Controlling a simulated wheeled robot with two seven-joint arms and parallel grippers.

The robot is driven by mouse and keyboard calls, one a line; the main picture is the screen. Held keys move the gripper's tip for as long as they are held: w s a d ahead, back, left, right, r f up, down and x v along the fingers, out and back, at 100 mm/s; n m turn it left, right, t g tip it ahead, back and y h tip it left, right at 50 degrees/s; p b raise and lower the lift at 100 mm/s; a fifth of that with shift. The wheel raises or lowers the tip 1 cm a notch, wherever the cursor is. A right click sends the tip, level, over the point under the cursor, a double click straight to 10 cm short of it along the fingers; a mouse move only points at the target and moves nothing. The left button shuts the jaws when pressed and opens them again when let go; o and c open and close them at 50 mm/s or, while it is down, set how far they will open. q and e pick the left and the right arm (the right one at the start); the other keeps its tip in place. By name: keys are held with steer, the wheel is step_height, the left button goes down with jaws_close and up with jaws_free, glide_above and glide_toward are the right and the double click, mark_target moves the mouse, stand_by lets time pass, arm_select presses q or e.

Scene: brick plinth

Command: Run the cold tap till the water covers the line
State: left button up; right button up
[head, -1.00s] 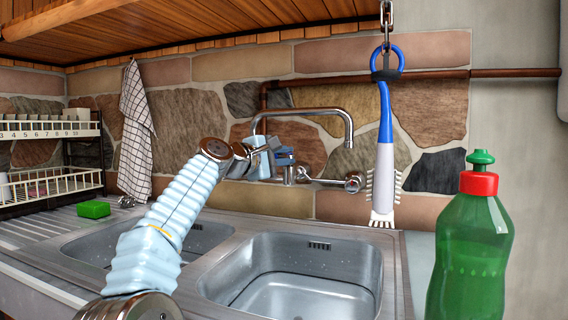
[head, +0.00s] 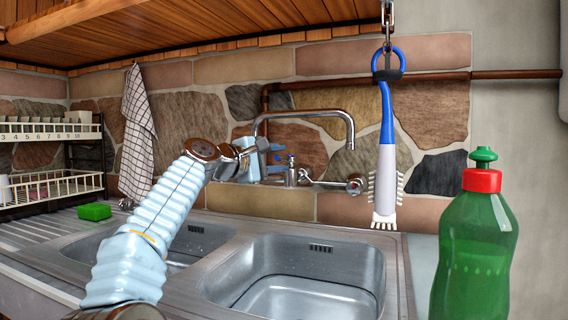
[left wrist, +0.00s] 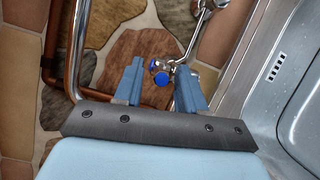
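The chrome tap (head: 292,177) is on the stone wall behind the sinks; its spout (head: 325,112) arches out to the right, and I see no stream below it. In the left wrist view a blue-capped knob (left wrist: 161,79) lies near the tips of my left gripper (left wrist: 160,85), with blue and chrome tap parts beyond. My left gripper, also in the head view (head: 274,156), has its two blue fingers apart, with nothing visibly clamped. My right gripper is not seen.
A blue-and-white brush (head: 386,150) hangs from a chain right of the tap. A green bottle (head: 475,250) stands at front right. A green sponge (head: 94,211) lies on the drainer at left. A checked towel (head: 136,140) and a dish rack (head: 50,185) are farther left.

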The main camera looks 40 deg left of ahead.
arm_select(q)
steer(key=s+a+b, duration=0.1)
steer(key=s+b, duration=0.1)
steer(key=s, duration=0.8)
steer(key=shift+s, duration=0.4)
stand_by(0.8)
steer(key=n+y+p, duration=0.4)
steer(key=n+p, duration=0.1)
steer(key=n, duration=0.2)
glide_toward(289, 157)
steer(key=w, duration=0.4)
steer(key=w+a, duration=0.1)
steer(key=w, duration=0.1)
steer(key=shift+w+r, duration=0.1)
steer(key=shift+w, duration=0.8)
